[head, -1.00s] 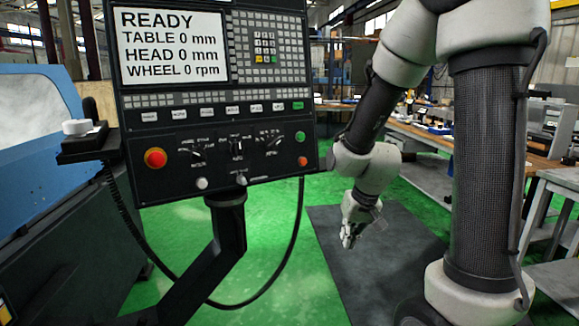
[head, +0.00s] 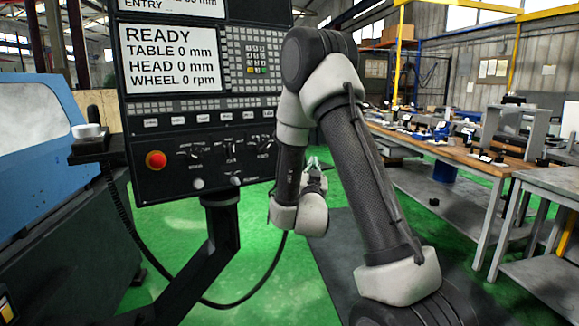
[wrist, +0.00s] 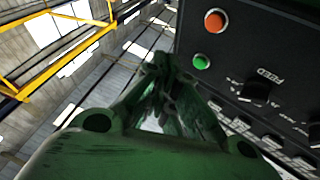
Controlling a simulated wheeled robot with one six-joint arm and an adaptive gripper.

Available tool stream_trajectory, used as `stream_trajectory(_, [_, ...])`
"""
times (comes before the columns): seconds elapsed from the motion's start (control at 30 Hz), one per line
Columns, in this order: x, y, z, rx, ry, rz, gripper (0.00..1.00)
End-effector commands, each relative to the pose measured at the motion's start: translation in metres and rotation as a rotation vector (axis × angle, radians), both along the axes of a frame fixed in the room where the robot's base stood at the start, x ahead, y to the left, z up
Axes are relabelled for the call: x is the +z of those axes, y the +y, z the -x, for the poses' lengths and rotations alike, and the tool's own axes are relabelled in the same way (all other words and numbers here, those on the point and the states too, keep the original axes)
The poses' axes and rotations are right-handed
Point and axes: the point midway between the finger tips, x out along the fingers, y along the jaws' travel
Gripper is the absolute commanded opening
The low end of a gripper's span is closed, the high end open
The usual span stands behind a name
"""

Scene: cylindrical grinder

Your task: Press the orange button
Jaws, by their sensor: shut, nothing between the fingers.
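The orange button (wrist: 215,21) shows in the wrist view on the black control panel (wrist: 290,50), near its edge, with a green button (wrist: 201,62) beside it. In the head view my arm hides both buttons. My gripper (wrist: 160,62) is shut and empty. In the wrist view its fingertips lie to the left of the green button and appear apart from the panel. In the head view my gripper (head: 315,168) is small and partly behind my arm, just right of the panel.
A large red button (head: 155,160) and several knobs sit on the panel's lower part. The screen (head: 170,58) reads READY. A black cable hangs below the panel. A blue machine (head: 35,140) stands at left, workbenches (head: 470,150) at right. Green floor lies between.

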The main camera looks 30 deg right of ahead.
Motion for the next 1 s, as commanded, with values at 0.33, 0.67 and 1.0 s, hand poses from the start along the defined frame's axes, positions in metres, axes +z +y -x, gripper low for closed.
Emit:
stream_trajectory(0.33, [0.007,0.0,0.002,-0.003,-0.027,0.013,0.0])
stream_trajectory(0.67, [0.004,0.003,-0.017,-0.001,-0.028,0.012,0.0])
stream_trajectory(1.0, [-0.005,0.008,-0.063,-0.001,-0.026,0.013,0.0])
